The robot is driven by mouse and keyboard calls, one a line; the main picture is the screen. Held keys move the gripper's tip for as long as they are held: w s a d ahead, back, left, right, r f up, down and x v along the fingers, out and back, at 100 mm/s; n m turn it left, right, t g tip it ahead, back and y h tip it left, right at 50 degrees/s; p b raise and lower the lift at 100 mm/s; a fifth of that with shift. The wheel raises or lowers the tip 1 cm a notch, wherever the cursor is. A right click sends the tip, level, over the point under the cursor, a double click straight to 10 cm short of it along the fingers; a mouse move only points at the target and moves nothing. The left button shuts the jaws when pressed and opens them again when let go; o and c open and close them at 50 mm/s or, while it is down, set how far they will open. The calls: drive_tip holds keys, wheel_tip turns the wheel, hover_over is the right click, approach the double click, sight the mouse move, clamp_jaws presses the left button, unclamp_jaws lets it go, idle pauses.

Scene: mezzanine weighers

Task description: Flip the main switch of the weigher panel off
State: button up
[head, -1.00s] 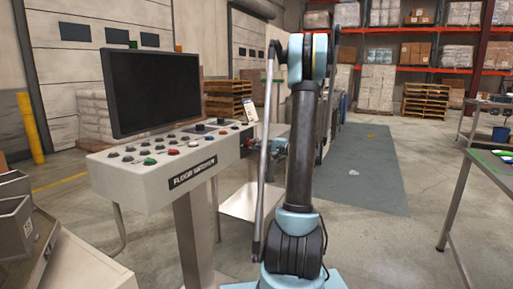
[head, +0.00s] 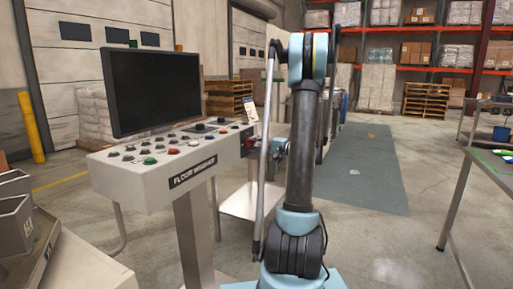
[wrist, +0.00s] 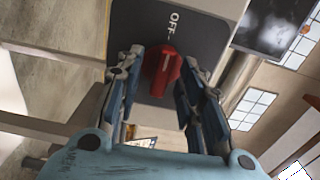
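The main switch is a red rotary knob (wrist: 163,72) on a dark plate (wrist: 190,35) with the word OFF above it in the wrist view. The knob's raised grip points roughly up and down in that picture, slightly tilted. My gripper (wrist: 164,58) has its two fingers apart, one on each side of the knob; whether they touch it is not clear. The weigher panel (head: 150,181) is a light grey console labelled FLOOR WEIGHER, with a dark monitor (head: 155,90).
Several coloured buttons (head: 173,151) cover the console top. Metal boxes (head: 14,222) stand at the left edge. A metal table (head: 470,185) stands at the right. Open floor with a dark mat (head: 365,180) lies beyond my arm.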

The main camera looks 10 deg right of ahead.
drive_tip(key=v, duration=1.2)
drive_tip(key=shift+a, duration=0.1)
drive_tip(key=s+a+f+n+g+h, duration=0.35)
drive_tip(key=s+a+g+h, duration=0.25)
drive_tip(key=s+a, duration=0.9)
drive_tip(key=s+d+f+n+h, duration=0.1)
drive_tip(key=s+f+h, duration=0.2)
drive_tip(key=s, duration=0.4)
drive_tip(key=s+d+f+n+g+h, duration=0.1)
drive_tip(key=s+d+f+h, duration=0.1)
drive_tip(key=s+f, duration=0.2)
drive_tip(key=s+d+f+n+g+h, duration=0.1)
drive_tip(key=s+d+f+h, duration=0.1)
drive_tip(key=s, duration=0.8)
drive_tip(key=shift+s+f+n+h, duration=0.15)
drive_tip(key=shift+f+n+h, duration=0.2)
drive_tip(key=shift+f+h, duration=0.45)
